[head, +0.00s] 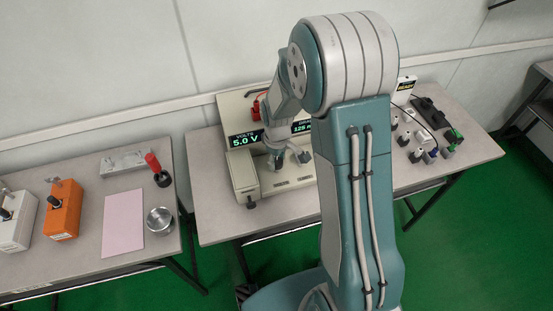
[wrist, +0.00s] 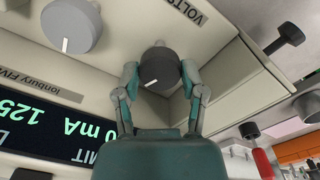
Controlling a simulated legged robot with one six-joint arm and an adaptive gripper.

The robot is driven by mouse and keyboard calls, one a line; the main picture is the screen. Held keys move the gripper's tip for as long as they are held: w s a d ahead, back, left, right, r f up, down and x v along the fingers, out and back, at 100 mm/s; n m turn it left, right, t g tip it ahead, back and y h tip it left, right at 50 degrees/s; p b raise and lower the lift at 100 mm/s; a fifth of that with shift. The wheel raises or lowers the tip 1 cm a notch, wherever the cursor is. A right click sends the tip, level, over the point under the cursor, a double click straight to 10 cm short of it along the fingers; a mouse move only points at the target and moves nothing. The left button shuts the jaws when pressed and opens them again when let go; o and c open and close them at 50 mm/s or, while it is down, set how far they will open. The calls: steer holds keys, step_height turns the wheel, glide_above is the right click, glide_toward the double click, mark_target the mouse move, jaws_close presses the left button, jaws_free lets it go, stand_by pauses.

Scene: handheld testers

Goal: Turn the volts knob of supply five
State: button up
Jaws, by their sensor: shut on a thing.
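Supply five (head: 242,172) is a cream box on the middle table, its display reading VOLTS 5.0 V in the head view. In the wrist view its panel (wrist: 120,62) appears turned over, with a VOLTS label and a name plate reading Ionbury Five. The volts knob (wrist: 158,68) is dark grey with a white pointer mark at its lower left. My gripper (wrist: 160,76) is shut on this knob, one finger on each side. In the head view my arm hides the knob and part of the supply; my gripper (head: 281,158) shows at its front.
A lighter grey knob (wrist: 72,25) sits beside the volts knob. On the left table are an orange box (head: 63,210), a pink sheet (head: 123,222), a metal cup (head: 159,222) and a red-handled item (head: 153,162). Several small parts and a black strip (head: 430,113) lie right.

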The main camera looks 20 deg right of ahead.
steer(key=shift+w, duration=0.1)
stand_by(0.3)
steer(key=m, duration=0.3)
steer(key=shift+m, duration=2.3)
steer(key=shift+w, duration=0.1)
steer(key=o, duration=1.1)
steer(key=shift+a, duration=0.1)
steer(key=shift+o, duration=0.2)
